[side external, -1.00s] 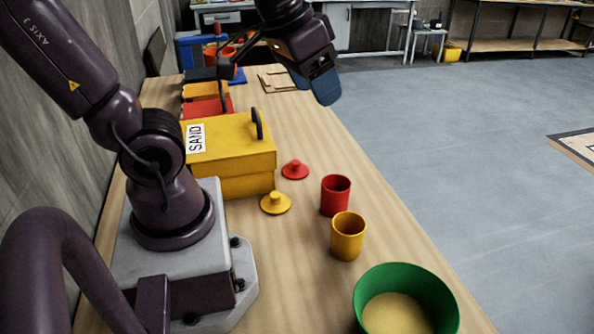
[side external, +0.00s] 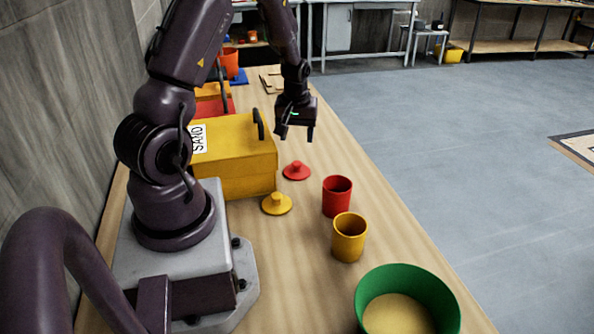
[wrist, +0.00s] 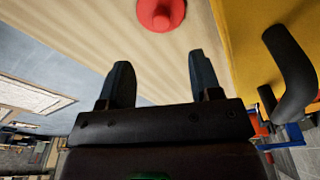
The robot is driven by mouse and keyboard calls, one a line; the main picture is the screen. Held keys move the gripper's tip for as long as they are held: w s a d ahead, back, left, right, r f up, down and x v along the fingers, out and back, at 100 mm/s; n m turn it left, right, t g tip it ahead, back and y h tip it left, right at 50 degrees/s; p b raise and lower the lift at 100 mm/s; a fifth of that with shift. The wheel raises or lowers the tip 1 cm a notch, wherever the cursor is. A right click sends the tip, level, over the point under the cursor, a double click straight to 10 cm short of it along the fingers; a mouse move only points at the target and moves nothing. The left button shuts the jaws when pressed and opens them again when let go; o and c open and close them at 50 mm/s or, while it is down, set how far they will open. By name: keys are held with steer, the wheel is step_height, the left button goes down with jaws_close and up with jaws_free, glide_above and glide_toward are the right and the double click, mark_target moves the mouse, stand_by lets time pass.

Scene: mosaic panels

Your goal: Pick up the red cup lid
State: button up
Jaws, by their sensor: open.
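The red cup lid (side external: 297,171) lies flat on the wooden table with its knob up, just right of the yellow box. It also shows at the top edge of the wrist view (wrist: 161,12), partly cut off. My gripper (side external: 296,138) points down above the table, above and a little beyond the lid. Its two fingers are apart with nothing between them in the wrist view (wrist: 158,78). The red cup (side external: 337,197) stands upright and open to the right of the lid.
The yellow box (side external: 235,160) labelled SAND, with a black handle (side external: 258,124), stands close left of the lid. A yellow lid (side external: 277,204), yellow cup (side external: 349,238) and green bowl (side external: 408,290) with sand-coloured contents are nearer the camera. The table's right edge is clear.

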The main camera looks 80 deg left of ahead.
mark_target(297, 163)
steer(key=f, duration=0.3)
steer(key=a+f, duration=0.1)
steer(key=f, duration=0.6)
steer(key=shift+w+a+f, duration=0.15)
steer(key=shift+w+a, duration=0.1)
steer(key=c, duration=1)
